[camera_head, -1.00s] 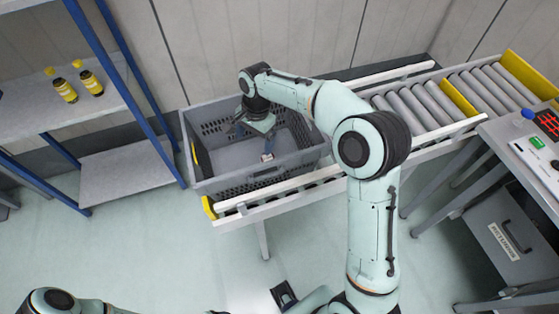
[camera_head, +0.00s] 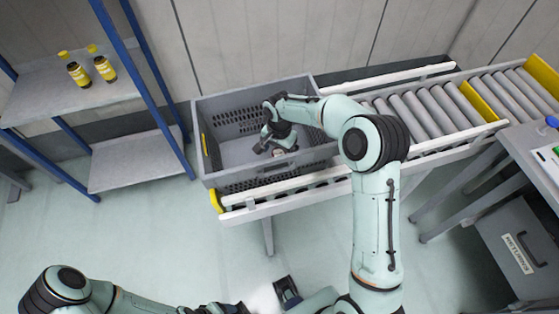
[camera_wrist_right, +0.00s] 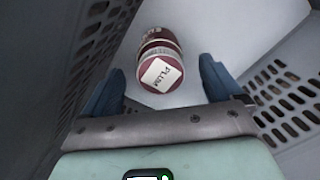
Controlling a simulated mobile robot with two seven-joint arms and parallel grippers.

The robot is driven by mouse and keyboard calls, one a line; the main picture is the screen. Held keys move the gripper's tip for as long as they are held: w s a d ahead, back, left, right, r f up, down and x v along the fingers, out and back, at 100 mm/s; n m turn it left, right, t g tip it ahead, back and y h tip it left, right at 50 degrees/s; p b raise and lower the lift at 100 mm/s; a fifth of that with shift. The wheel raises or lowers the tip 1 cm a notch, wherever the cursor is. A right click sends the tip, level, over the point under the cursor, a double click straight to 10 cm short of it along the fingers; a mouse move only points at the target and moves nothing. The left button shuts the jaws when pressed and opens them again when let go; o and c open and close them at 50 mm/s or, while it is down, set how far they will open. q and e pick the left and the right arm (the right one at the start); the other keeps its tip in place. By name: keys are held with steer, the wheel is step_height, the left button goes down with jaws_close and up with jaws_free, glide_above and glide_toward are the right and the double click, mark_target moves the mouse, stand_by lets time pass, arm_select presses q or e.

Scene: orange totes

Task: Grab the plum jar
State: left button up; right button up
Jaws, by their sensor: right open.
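The plum jar (camera_wrist_right: 160,72) has a dark red body and a pale label reading PLUM on the end facing the right wrist camera. It is on the floor of the grey crate (camera_head: 204,178). My right gripper (camera_head: 272,149) is down inside the crate, with its fingers open. In the right wrist view the jar appears between and slightly beyond the two blue-grey fingers, with visible space on both sides. In the head view the gripper and wrist mostly hide the jar.
The crate's perforated walls stand close around my right gripper. The crate sits on a roller conveyor (camera_head: 407,112). A shelf (camera_head: 45,95) at left holds two yellow-capped dark bottles (camera_head: 92,70). A work table (camera_head: 535,150) is at right.

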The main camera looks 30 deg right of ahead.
step_height(320, 180, down, 2)
steer(key=shift+f, duration=0.1)
steer(key=c, duration=1.4)
